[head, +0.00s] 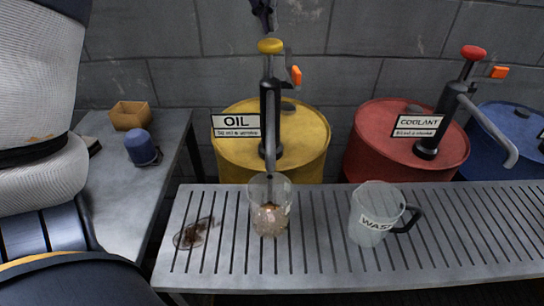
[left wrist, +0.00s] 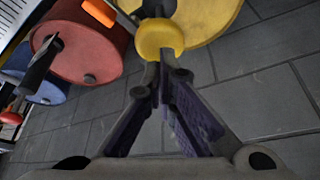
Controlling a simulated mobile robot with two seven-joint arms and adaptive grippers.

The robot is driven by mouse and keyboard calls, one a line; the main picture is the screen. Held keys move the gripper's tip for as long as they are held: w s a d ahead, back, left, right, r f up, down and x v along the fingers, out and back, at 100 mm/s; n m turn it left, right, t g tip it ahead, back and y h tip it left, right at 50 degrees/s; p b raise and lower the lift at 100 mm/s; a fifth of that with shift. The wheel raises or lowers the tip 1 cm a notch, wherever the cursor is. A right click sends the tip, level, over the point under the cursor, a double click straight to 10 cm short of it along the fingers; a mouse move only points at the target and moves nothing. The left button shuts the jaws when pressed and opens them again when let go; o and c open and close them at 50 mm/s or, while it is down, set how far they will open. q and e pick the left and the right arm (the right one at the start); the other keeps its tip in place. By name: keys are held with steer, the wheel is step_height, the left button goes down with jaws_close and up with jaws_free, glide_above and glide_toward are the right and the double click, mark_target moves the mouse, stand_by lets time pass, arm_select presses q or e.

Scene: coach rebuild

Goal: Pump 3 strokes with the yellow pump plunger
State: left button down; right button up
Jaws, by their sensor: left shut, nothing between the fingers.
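The yellow pump plunger has a round yellow knob (head: 270,46) atop the black pump on the yellow OIL drum (head: 300,140). The knob also shows in the left wrist view (left wrist: 160,38), just beyond my fingertips. My left gripper (head: 266,24) is at the top edge of the head view, shut and empty, above the knob with a small gap. In the left wrist view its fingers (left wrist: 163,78) meet at the tips. A clear jug (head: 282,190) with some brownish contents stands below the pump's spout (head: 269,155). My right gripper is not in view.
A red COOLANT drum (head: 370,140) with a red-knobbed pump (head: 473,52) and a blue drum (head: 510,118) stand at right. A clear WASTE jug (head: 372,205) stands on the slatted bench (head: 325,245).

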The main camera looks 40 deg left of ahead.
mark_target(266, 44)
arm_select(q)
steer(key=shift+f, duration=0.15)
stand_by(0.4)
steer(key=shift+f, duration=3.6)
steer(key=shift+r, duration=3.7)
step_height(266, 44, up, 6)
